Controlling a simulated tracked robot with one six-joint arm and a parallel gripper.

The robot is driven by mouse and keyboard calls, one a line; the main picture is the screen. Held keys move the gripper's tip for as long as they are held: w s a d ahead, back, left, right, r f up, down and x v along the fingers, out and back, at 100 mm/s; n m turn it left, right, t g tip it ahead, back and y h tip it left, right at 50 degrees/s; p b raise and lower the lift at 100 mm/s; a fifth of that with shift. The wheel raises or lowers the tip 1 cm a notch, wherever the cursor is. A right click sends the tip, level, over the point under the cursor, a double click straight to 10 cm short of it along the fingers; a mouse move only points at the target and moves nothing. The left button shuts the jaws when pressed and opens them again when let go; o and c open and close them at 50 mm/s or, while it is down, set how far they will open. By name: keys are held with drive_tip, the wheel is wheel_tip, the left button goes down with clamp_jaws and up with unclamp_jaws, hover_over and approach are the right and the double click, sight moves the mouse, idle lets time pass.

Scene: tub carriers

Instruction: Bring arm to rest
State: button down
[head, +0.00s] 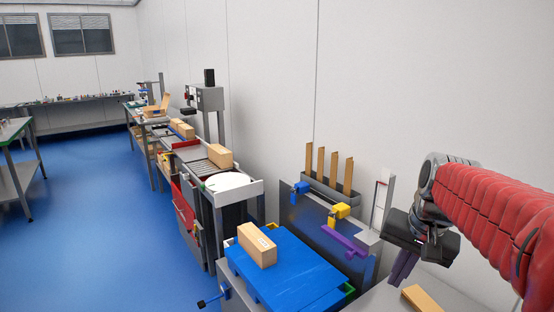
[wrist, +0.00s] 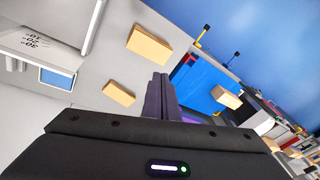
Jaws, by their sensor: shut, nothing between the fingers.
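My arm, in a red sleeve, reaches in from the right of the head view. My gripper (head: 402,280) hangs from its end with the dark fingers pointing down. The fingers also show in the wrist view (wrist: 160,85), closed together with nothing between them. The gripper is in the air above a grey surface, close to a wooden block (head: 420,299) that is partly cut off by the head view's lower edge. In the wrist view two wooden blocks, one larger (wrist: 150,45) and one smaller (wrist: 118,93), lie on the grey surface, apart from the fingers.
A blue-topped stand (head: 290,278) bears another wooden block (head: 257,244). Behind it, a grey cabinet (head: 305,225) has blue, yellow and purple fittings, and upright wooden slats (head: 328,170) stand in a grey holder. Benches line the white wall. The blue floor (head: 110,230) at left is clear.

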drive_tip(key=s+a+f+n+t, duration=0.1)
drive_tip(key=s+a+f+n, duration=0.1)
drive_tip(key=s, duration=0.6)
drive_tip(key=s+a+f+n+t, duration=0.1)
drive_tip(key=s+a+f+n, duration=0.1)
drive_tip(key=s+a+n, duration=0.2)
drive_tip(key=s+a, duration=0.3)
drive_tip(key=s, duration=0.1)
drive_tip(key=shift+a+f+t+h, duration=0.2)
drive_tip(key=shift+f+t+h, duration=0.1)
drive_tip(key=shift+f+t, duration=0.1)
